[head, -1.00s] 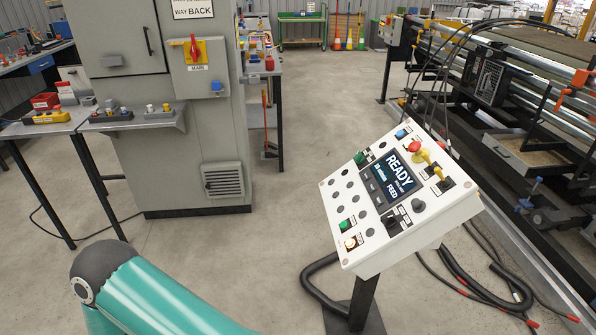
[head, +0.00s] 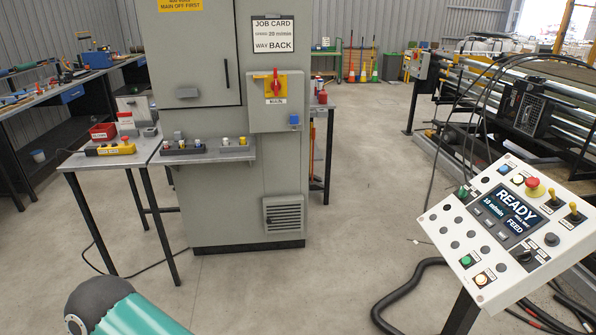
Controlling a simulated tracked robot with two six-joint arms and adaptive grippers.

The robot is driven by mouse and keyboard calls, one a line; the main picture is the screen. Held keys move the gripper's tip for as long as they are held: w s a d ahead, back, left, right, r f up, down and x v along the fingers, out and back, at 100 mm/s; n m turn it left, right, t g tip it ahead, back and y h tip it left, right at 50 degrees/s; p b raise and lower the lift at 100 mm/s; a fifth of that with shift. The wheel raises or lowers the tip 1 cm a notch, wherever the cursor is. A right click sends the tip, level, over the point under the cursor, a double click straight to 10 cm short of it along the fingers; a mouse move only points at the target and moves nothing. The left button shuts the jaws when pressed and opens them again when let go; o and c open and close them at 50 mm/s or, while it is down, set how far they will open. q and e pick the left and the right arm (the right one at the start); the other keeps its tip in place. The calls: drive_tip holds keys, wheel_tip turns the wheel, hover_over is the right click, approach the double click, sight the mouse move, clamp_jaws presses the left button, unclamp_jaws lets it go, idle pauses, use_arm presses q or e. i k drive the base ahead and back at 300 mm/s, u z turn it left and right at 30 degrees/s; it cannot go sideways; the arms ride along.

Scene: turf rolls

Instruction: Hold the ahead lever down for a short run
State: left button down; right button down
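The white control panel (head: 455,222) stands tilted on a dark post at the right. Its screen (head: 505,214) reads READY and FEED, with a small speed line that is hard to read. Two yellow-tipped levers, one (head: 554,195) beside the red button and one (head: 574,208) at the right edge, stand up from the panel. Their labels are too small to read, so I cannot tell which is the ahead lever. A red mushroom button (head: 533,186) sits near the top edge, and a green button (head: 466,261) sits low on the panel. Neither gripper is in view.
A grey cabinet (head: 225,190) carries a red main switch on yellow (head: 275,86) and a job card (head: 273,34) reading 20 m/min, way BACK. A small table (head: 98,160) holds a yellow pendant (head: 110,149). The roller machine (head: 520,105) stands behind the panel. Black hoses (head: 405,290) lie on the floor.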

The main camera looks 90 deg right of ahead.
sight(575, 216)
drive_tip(key=u, duration=0.2)
drive_tip(key=i, duration=0.75)
drive_tip(key=z, duration=2.15)
drive_tip(key=i, duration=0.25)
drive_tip(key=z, duration=1.95)
drive_tip(key=k, duration=0.65)
drive_tip(key=z, duration=0.4)
drive_tip(key=i, duration=1.3)
drive_tip(key=z, duration=0.05)
